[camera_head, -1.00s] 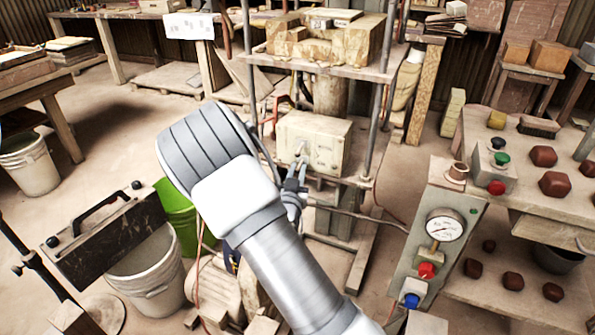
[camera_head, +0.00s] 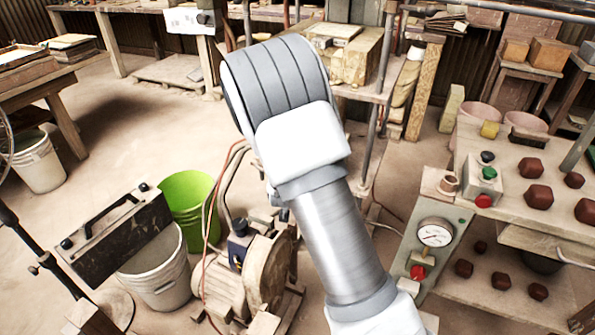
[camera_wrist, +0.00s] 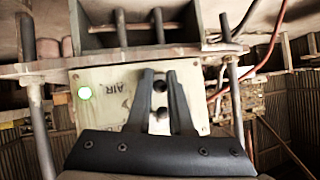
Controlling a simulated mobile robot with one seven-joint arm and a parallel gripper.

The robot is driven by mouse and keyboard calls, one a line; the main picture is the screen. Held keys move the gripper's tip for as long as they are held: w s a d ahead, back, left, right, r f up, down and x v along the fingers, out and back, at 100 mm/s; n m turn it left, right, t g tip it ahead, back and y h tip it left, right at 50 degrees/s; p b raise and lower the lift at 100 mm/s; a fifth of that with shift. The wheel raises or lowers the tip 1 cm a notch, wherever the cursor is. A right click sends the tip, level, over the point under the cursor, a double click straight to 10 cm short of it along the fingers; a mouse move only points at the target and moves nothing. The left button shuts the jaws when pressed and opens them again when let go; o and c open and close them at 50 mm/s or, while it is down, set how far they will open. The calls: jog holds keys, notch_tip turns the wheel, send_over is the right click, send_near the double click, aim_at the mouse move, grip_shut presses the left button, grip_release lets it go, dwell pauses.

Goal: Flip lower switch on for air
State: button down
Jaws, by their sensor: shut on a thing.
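Two dark round switch ends, an upper one (camera_wrist: 160,86) and a lower one (camera_wrist: 162,113), show between the fingers of my gripper (camera_wrist: 159,72). The fingers are close together, shut on a switch at the panel; its lever is not clearly visible and I cannot tell its position. In the head view my arm hides the panel and the gripper.
A shelf plate (camera_wrist: 150,60) with metal posts lies above the panel in the wrist view. A red hose (camera_wrist: 262,60) runs at right. In the head view a gauge console (camera_head: 432,240) stands right of my arm, and a green bucket (camera_head: 190,200) stands left.

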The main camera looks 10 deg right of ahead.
jog(key=shift+g, duration=0.3)
jog(key=c, duration=1.1)
grip_release()
jog(key=shift+s+r, duration=0.1)
jog(key=shift+r, duration=0.05)
jog(key=shift+s+a+r, duration=0.15)
jog(key=shift+r, duration=0.05)
jog(key=p+v, duration=0.4)
jog(key=v, duration=1.2)
jog(key=shift+s, duration=0.45)
